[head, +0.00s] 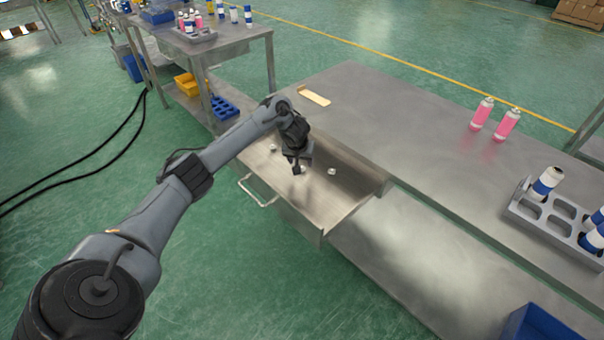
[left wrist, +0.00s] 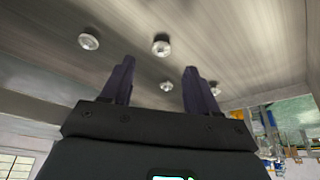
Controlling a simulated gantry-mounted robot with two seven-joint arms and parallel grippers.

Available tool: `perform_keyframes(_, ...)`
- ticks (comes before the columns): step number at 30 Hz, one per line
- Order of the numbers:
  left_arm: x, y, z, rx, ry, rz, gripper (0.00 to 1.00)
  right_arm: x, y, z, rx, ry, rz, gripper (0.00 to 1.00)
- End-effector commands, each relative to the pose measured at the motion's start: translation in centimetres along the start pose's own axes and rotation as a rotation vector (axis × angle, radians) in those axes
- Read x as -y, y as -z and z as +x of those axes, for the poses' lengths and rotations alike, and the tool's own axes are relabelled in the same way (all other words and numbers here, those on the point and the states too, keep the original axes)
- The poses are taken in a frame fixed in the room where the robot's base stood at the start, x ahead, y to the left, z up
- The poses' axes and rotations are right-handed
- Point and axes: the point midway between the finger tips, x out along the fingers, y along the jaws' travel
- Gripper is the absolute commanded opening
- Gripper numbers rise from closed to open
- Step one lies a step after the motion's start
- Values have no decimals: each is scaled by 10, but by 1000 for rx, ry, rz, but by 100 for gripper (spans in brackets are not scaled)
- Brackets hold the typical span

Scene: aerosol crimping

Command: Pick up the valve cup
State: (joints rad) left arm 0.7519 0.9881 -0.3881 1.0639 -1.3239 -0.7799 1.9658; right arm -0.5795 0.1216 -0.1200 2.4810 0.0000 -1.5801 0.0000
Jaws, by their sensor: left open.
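Small silvery valve cups lie apart in an open metal drawer (head: 345,200). In the head view one valve cup (head: 272,147) is left of my left gripper (head: 297,167) and another valve cup (head: 332,171) is to its right. My left gripper points down into the drawer, open. In the left wrist view the open fingers (left wrist: 159,68) frame a valve cup (left wrist: 166,86). Another valve cup (left wrist: 161,48) shows just beyond the fingertips, one (left wrist: 88,41) further left and one (left wrist: 214,87) by the right finger. No cup is visibly held. My right gripper is not in view.
The drawer has raised walls and a front handle (head: 258,193). On the bench (head: 420,130) are a beige plate (head: 314,96), two pink cans (head: 482,113) and a grey rack (head: 550,212) with blue-and-white cans. A blue bin (head: 535,325) is at lower right.

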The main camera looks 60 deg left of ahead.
Motion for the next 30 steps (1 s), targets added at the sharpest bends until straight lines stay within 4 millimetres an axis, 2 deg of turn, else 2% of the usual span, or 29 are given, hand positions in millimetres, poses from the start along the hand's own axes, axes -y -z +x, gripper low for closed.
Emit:
perform_keyframes(7, 0, -1, 16, -1, 0, 0, 60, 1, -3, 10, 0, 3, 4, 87)
perform_keyframes(12, 1, -4, 40, -1, 1, 0, 60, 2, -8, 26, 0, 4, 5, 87)
perform_keyframes(17, 1, -3, 55, -1, 1, 0, 60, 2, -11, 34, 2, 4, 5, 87)
perform_keyframes(27, 1, -2, 58, -3, 1, 2, 60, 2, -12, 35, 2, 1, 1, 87)
perform_keyframes(30, 1, -2, 58, -3, 1, 2, 44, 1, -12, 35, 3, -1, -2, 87)
